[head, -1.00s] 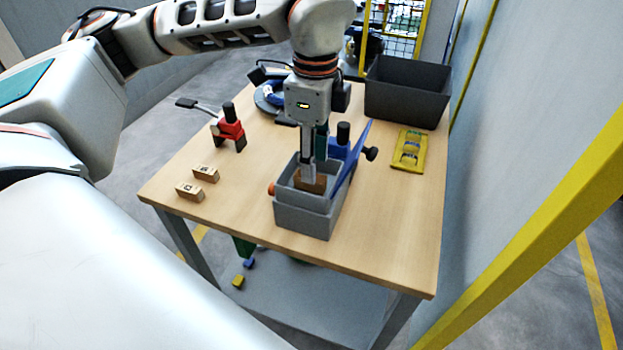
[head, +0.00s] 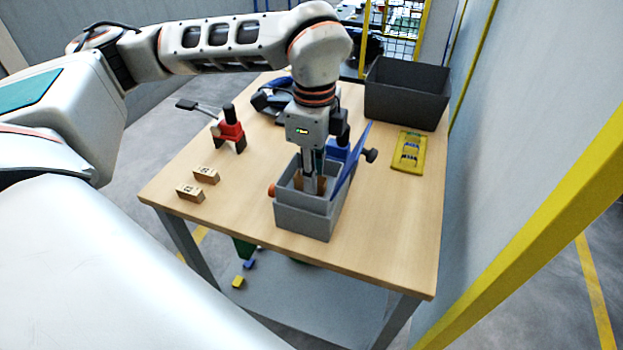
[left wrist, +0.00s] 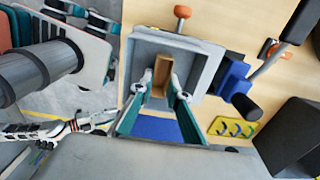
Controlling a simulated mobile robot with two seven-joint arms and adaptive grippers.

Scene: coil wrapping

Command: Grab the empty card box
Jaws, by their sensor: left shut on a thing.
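The brown card box (head: 322,185) stands inside a grey open-topped bin (head: 305,222) near the front of the wooden table. My left gripper (head: 311,189) points straight down into the bin and is shut on the card box. In the left wrist view the card box (left wrist: 162,72) shows its open, hollow top between the two fingers (left wrist: 165,92). The fingers hide part of it in the head view, and the bin walls hide its lower part.
A red toggle clamp (head: 231,133) and two small wooden blocks (head: 206,174) are at left. A black crate (head: 407,92) and yellow tray (head: 409,150) are at back right. The front right tabletop is clear.

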